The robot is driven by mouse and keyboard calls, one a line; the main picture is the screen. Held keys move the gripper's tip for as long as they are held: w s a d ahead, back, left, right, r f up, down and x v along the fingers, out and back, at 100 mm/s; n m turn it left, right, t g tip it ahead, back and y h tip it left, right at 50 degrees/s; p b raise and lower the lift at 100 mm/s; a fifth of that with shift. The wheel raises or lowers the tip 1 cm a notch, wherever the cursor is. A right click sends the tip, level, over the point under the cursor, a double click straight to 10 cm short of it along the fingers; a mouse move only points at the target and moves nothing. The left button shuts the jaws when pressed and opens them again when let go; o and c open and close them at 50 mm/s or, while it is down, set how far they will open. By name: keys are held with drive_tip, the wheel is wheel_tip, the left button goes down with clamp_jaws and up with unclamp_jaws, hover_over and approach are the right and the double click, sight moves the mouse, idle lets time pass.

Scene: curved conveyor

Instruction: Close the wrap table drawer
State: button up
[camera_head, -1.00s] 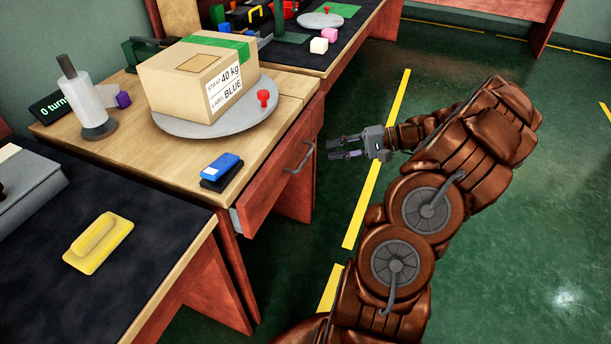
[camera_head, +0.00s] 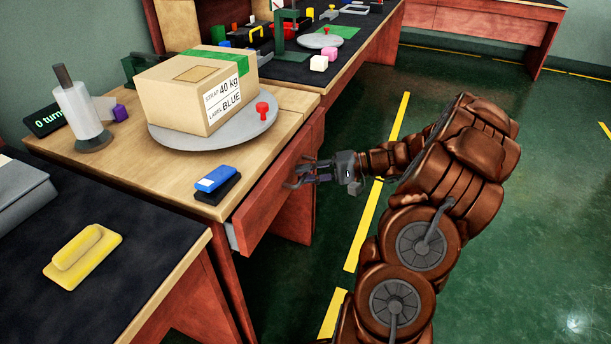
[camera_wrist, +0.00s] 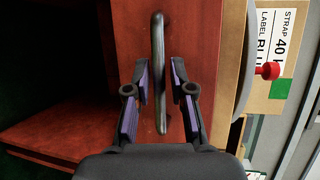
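The wrap table drawer (camera_head: 268,200) has a red front and stands slightly out from under the wooden wrap table (camera_head: 150,165); its pale side shows at the near end. Its grey bar handle (camera_wrist: 158,70) runs upright in the wrist view. My gripper (camera_head: 308,172) is at the drawer front, in front of the handle. In the wrist view my gripper (camera_wrist: 160,85) is open, with one finger on each side of the handle. The handle lies between the fingers with gaps visible.
On the wrap table stand a turntable (camera_head: 165,138) with a cardboard box (camera_head: 180,95), a blue stapler-like item (camera_head: 217,178) and a film roll (camera_head: 83,115). A dark table (camera_head: 140,265) with a yellow item (camera_head: 82,256) is nearer.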

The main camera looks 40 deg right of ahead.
drive_tip(key=shift+w+a, duration=0.1)
drive_tip(key=shift+a, duration=0.05)
drive_tip(key=shift+c, duration=0.2)
clamp_jaws()
idle(0.3)
